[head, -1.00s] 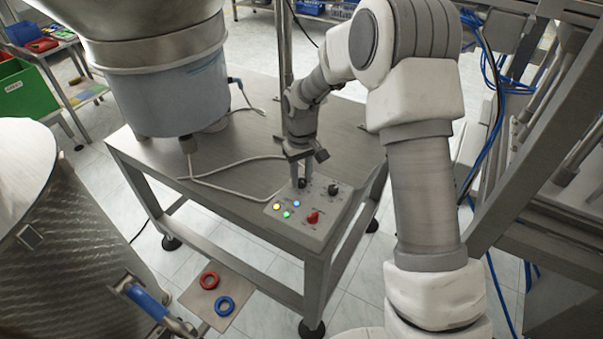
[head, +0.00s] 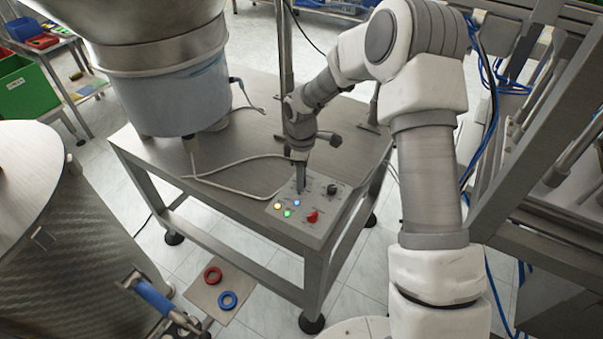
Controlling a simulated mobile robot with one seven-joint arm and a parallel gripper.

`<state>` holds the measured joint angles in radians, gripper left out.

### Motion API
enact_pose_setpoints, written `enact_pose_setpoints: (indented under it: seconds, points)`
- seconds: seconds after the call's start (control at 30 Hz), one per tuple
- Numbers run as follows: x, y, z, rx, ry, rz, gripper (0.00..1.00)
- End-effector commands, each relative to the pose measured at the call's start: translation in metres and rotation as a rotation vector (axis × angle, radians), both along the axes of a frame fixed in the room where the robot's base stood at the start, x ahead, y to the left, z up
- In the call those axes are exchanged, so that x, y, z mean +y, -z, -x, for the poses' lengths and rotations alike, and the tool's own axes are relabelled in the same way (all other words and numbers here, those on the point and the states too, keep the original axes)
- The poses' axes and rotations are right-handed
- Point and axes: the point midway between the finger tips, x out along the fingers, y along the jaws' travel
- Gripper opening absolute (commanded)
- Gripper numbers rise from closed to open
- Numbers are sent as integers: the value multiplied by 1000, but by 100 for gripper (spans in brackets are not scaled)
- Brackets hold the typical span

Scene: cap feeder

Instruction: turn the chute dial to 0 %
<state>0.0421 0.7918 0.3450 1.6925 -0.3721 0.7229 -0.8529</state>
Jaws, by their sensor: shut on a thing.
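The grey control box (head: 296,228) sits on the front right corner of the steel table. My gripper (head: 300,187) points down at the box's back left part and is shut on a dial there. My fingers, seen nearly edge-on, hide most of that dial, so I cannot read its setting. A second black knob (head: 332,189) stands uncovered to its right. The labels on the box are too small to read, so I cannot tell by name which one is the chute dial.
The box also has a red knob (head: 313,216) and lit yellow, blue and green buttons. A grey cable (head: 232,190) lies on the table (head: 237,127). A large feeder bowl (head: 165,75) stands at the back left. A post (head: 285,50) rises behind my wrist.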

Motion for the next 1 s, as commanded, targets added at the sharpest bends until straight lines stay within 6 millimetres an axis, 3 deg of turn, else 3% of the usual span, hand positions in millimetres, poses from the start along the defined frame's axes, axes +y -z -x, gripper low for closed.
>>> enact_pose_setpoints:
  seconds: [0.4,1.0]
  points:
    - [0,-1,0,-1,-210,-1,0]
    - [0,0,-1,-2,-248,0,0]
